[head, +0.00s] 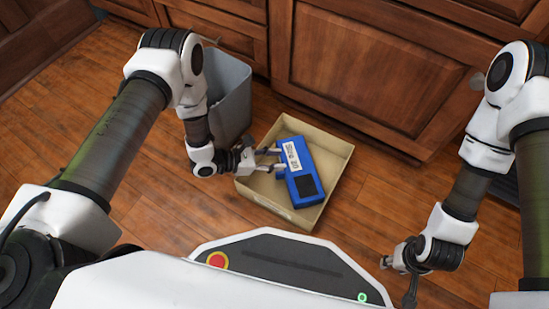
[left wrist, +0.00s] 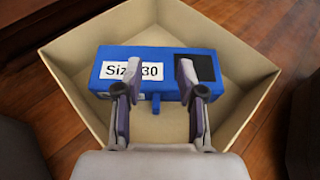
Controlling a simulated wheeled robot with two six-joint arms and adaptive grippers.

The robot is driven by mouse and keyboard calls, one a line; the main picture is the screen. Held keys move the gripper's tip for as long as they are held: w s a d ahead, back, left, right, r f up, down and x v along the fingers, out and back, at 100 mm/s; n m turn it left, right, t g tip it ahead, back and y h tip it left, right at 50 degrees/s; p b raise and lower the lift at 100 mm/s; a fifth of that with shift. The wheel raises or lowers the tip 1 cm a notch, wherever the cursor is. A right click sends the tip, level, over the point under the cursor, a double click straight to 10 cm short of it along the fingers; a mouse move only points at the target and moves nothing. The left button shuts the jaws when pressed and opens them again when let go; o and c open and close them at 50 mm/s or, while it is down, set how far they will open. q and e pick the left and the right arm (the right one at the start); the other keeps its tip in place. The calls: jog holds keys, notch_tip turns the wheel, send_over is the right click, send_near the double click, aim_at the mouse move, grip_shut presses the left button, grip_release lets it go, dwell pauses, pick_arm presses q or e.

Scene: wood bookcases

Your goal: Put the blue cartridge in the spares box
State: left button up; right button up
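The blue cartridge (head: 301,170) is a blue block with a white label and a dark square panel. It is inside the open tan cardboard box (head: 328,154), which stands on the floor. In the left wrist view the cartridge (left wrist: 155,65) reads "Siz" and "30", with a small blue tab below its near side. My left gripper (head: 274,161) reaches in over the box's left side. In the left wrist view its fingers (left wrist: 155,75) are spread apart over the cartridge's near edge, with the tab between them. My right gripper (head: 400,278) hangs at the lower right, away from the box; its fingers are unclear.
A grey bin (head: 230,95) stands just behind and left of the box, close to my left arm. Wooden cabinets (head: 370,75) close off the back. The wood floor (head: 375,205) right of the box is clear.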

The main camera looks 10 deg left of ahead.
pick_arm(q)
jog(key=r+p+v, duration=0.1)
jog(key=p+v, duration=0.6)
jog(key=v, duration=0.5)
jog(key=shift+r, duration=0.1)
jog(key=m+y, duration=0.1)
jog(key=m, duration=0.1)
jog(key=s+f+m+y, duration=0.1)
jog(key=m+y, duration=0.1)
jog(key=m, duration=0.1)
jog(key=s+d+m+y, duration=0.1)
jog(key=m, duration=0.1)
jog(key=shift+f+m+g+y, duration=0.25)
jog(key=shift+m+g+y, duration=0.05)
jog(key=shift+g+y, duration=0.1)
jog(key=s+a+r+m+g+y, duration=0.1)
jog(key=s+a+m+g+y, duration=0.1)
jog(key=s+m, duration=0.5)
jog(key=s+a+r+m+g+y, duration=0.2)
jog(key=s+a+m+g+y, duration=0.1)
jog(key=s+m, duration=0.5)
jog(key=shift+s+a+r+m+g+y, duration=0.15)
jog(key=shift+s+a+m+g+y, duration=0.25)
jog(key=shift+y, duration=0.7)
